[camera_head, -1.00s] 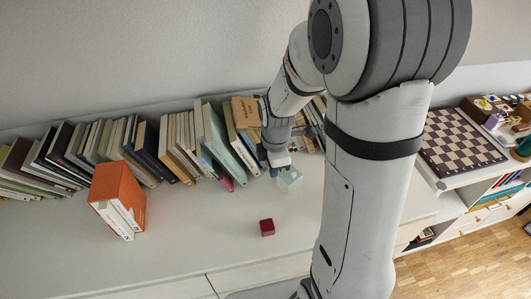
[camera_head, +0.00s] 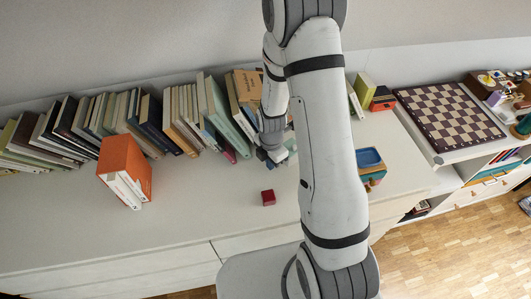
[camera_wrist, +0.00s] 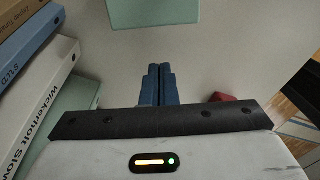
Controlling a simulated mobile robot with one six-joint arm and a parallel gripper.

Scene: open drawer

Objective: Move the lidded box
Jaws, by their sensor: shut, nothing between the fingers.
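A small pale green box (camera_head: 291,146), which looks like the lidded box, stands on the white cabinet top in the head view. It is mostly hidden behind my arm. In the wrist view a flat pale green surface (camera_wrist: 155,10), probably its lid, is cut off by the top edge. My gripper (camera_head: 270,158) is low over the cabinet top, just left of the box. In the wrist view its blue fingers (camera_wrist: 160,70) are together with nothing between them and point toward the green surface, with a gap between.
A row of books (camera_head: 150,125) leans along the wall behind. An orange box-like block (camera_head: 124,170) stands at left. A small dark red cube (camera_head: 268,198) lies in front of my gripper. A blue-topped object (camera_head: 369,157) and a chessboard (camera_head: 450,116) are at right. The front left cabinet top is clear.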

